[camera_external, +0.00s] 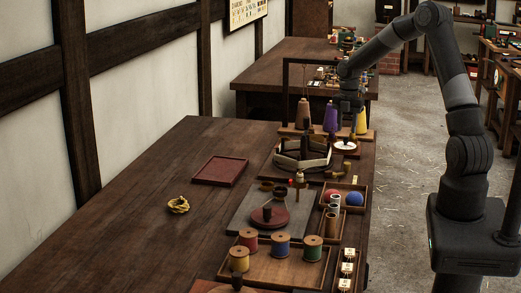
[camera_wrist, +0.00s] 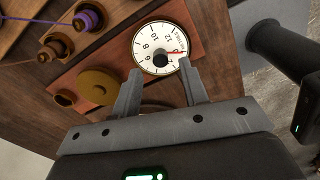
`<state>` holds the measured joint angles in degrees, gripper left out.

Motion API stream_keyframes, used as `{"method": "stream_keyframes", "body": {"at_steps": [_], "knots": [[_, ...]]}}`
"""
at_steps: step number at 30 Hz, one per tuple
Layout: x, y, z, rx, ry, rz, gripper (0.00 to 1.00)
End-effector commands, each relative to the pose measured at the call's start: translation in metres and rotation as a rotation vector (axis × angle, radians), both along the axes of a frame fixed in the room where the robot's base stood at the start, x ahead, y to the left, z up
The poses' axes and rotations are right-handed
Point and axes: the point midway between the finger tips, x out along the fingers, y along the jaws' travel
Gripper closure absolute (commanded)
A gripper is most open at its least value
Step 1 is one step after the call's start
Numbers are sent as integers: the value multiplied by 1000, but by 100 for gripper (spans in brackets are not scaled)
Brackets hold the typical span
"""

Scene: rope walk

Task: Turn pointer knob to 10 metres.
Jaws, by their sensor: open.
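A round white dial (camera_wrist: 150,62) with a dark rim shows in the wrist view, with black numerals including 8, 10 and 12. At its middle is a dark round knob (camera_wrist: 161,60). A red pointer mark lies at the dial's right side, beyond the 12 and away from the 10. In the external view the dial (camera_external: 345,148) is a small white disc at the bench's right edge. My gripper (camera_wrist: 160,73) is open, its two fingers apart and nothing between them. The fingertips show at the dial's near edge; contact cannot be told. My gripper (camera_external: 347,118) hangs over the dial in the external view.
Beside the dial are a brass disc (camera_wrist: 98,86) and wooden pegs. Purple (camera_external: 330,117) and yellow (camera_external: 361,122) thread cones stand close to my gripper. A wooden winder (camera_external: 302,155) and spools lie nearer. The bench's left part is mostly clear.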

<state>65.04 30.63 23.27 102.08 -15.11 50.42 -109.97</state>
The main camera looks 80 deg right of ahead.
Motion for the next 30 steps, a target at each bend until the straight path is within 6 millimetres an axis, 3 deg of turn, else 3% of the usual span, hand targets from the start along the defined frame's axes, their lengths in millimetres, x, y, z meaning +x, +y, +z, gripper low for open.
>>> {"method": "stream_keyframes", "body": {"at_steps": [6, 18, 30], "knots": [[0, 0, -28, 0, 1, 0, 60], [0, 0, -35, -1, -1, -1, 61], [0, 0, -35, -1, -1, -1, 93]]}}
